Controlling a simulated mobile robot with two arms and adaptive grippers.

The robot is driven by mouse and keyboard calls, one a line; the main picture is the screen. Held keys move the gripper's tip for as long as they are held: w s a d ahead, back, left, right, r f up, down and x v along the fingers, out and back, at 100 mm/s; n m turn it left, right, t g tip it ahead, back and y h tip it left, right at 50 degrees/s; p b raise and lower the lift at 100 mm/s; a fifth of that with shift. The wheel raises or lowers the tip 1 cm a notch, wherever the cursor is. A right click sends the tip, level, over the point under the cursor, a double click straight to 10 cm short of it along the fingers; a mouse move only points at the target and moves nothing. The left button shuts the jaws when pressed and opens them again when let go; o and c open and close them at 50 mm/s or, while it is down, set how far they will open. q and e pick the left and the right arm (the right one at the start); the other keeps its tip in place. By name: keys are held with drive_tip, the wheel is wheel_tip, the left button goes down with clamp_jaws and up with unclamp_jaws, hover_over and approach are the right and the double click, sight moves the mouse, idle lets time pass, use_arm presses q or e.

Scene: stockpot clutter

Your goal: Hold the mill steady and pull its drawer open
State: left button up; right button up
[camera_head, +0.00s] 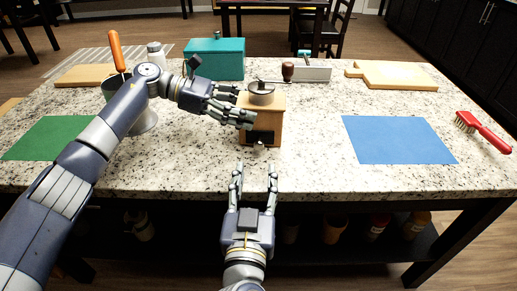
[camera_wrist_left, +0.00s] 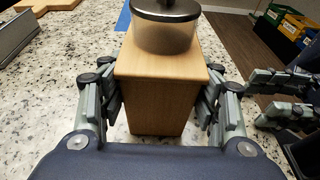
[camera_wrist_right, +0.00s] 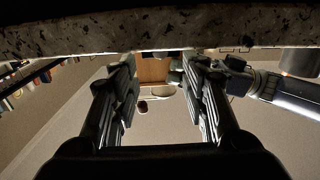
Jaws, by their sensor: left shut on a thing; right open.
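The mill (camera_head: 270,108) is a wooden box standing upright on the granite table, with a rounded metal-topped hopper and a crank ending in a brown knob (camera_head: 288,71). Its front has a dark drawer panel (camera_head: 258,136) with a small pale knob. My left gripper (camera_head: 245,113) is shut on the mill; the left wrist view shows fingers against both sides of the wooden body (camera_wrist_left: 160,105). My right gripper (camera_head: 255,172) is open and empty in front of the mill, at the table's near edge. The mill's wood also shows between its fingers in the right wrist view (camera_wrist_right: 153,70).
A teal box (camera_head: 215,58) and a grey-white box (camera_head: 312,71) stand behind the mill. A blue mat (camera_head: 398,139) and red brush (camera_head: 484,132) lie right, a green mat (camera_head: 48,137) left. My left arm crosses near a pot with an orange-handled tool (camera_head: 116,51).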

sight(259, 148)
drive_tip(key=w, duration=0.9)
drive_tip(key=shift+w+d, duration=0.1)
drive_tip(key=shift+d, duration=0.2)
clamp_jaws()
